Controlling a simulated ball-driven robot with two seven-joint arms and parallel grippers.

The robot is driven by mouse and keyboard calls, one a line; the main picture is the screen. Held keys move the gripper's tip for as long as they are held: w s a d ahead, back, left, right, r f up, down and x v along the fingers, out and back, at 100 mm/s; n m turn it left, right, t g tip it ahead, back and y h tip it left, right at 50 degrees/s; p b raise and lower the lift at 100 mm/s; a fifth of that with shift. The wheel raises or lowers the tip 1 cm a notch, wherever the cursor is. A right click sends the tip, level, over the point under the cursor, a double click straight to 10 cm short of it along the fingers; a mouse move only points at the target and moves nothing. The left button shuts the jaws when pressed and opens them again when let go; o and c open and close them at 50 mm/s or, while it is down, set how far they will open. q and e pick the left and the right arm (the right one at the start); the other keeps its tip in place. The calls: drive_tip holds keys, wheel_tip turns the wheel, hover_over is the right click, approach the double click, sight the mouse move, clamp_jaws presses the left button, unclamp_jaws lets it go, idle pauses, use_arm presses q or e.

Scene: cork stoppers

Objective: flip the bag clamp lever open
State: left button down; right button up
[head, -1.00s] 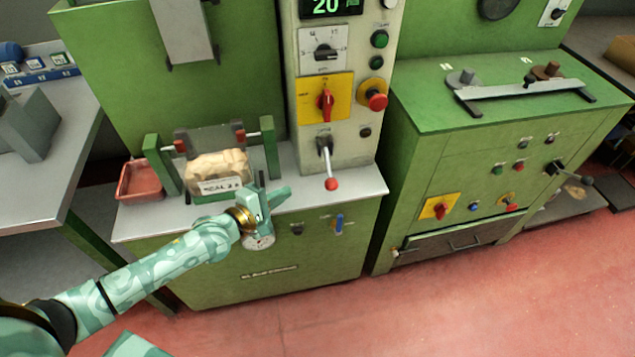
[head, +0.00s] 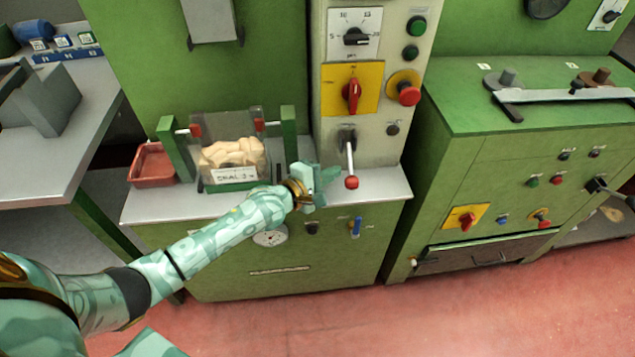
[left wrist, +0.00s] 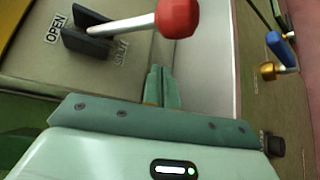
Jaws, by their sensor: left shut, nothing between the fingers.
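The bag clamp lever (head: 348,160) is a light metal rod with a red ball knob (head: 352,182). It slopes down and outward from a dark pivot on the pale control column. In the left wrist view the red knob (left wrist: 178,18) is at the top, and the lever's slotted base sits between the labels OPEN (left wrist: 57,29) and SHUT. My left gripper (head: 324,178) is shut and empty, just left of the knob in the head view. In the left wrist view its fingertips (left wrist: 161,84) are below the knob, apparently apart from it. My right gripper is not in view.
A clear-fronted bag of corks (head: 232,153) stands between green posts left of the column. A red tray (head: 152,166) is further left. A red rotary switch (head: 352,95) and a red mushroom button (head: 409,94) are above the lever. A blue lever (head: 356,227) is below the shelf.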

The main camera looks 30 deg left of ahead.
sight(350, 167)
use_arm(q)
drive_tip(key=shift+s+d+r+p, duration=0.3)
drive_tip(key=shift+s+d+r, duration=0.45)
drive_tip(key=shift+s+d, duration=0.45)
drive_tip(key=shift+d, duration=0.1)
